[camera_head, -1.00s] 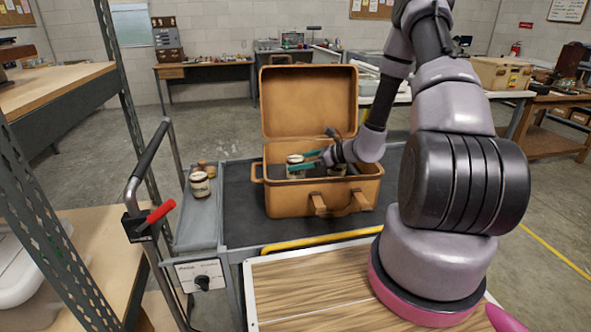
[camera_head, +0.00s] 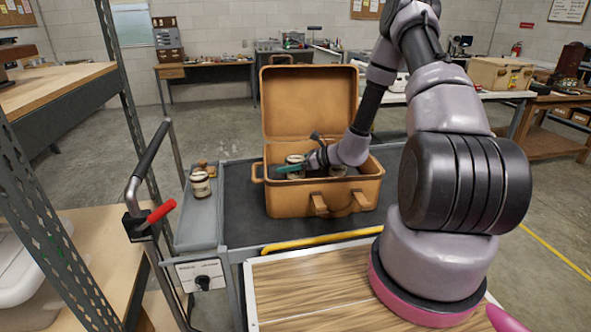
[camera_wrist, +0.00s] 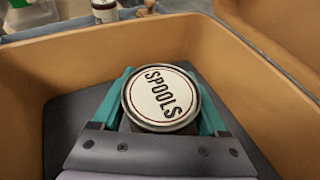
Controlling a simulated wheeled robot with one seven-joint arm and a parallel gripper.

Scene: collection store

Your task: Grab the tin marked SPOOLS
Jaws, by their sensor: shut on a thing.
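The tin marked SPOOLS (camera_wrist: 161,96) has a round white lid with dark lettering and a dark ring. In the wrist view it sits between the two teal fingers of my gripper (camera_wrist: 163,100), which are shut on its sides. In the head view my gripper (camera_head: 290,170) is inside the open tan case (camera_head: 283,198), and the tin (camera_head: 295,159) shows only in small part there. I cannot tell whether the tin touches the case floor.
The tan case walls (camera_wrist: 255,80) rise close around my gripper, and its lid stands open behind. The case rests on a dark cart top (camera_head: 238,215). Another jar (camera_head: 200,185) stands in the grey side tray at the left, with small brown items behind it.

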